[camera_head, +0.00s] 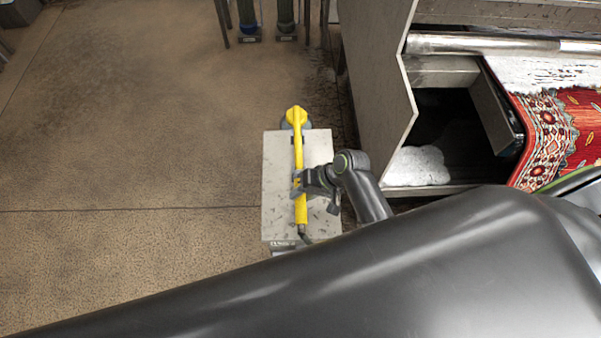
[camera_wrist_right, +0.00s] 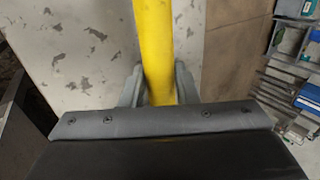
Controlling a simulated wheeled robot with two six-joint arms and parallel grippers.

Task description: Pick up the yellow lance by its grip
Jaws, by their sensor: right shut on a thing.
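The yellow lance (camera_head: 299,155) lies lengthwise over a worn pale grey stand (camera_head: 275,180), its wider head at the far end. My right gripper (camera_head: 298,182) is shut around the lance's shaft, a little nearer than its middle. In the right wrist view the yellow shaft (camera_wrist_right: 154,45) runs between the two fingers (camera_wrist_right: 152,85) of my right gripper. I cannot tell whether the lance touches the stand or is raised slightly. A dark hose or fitting shows at its near end. My left gripper is not in view.
A machine with a grey side panel (camera_head: 375,80) and a red patterned rug (camera_head: 560,130) stands to the right. White foam (camera_head: 420,166) lies at its base. Bottle-like containers (camera_head: 266,15) stand at the back. The brown floor (camera_head: 130,130) at left is clear.

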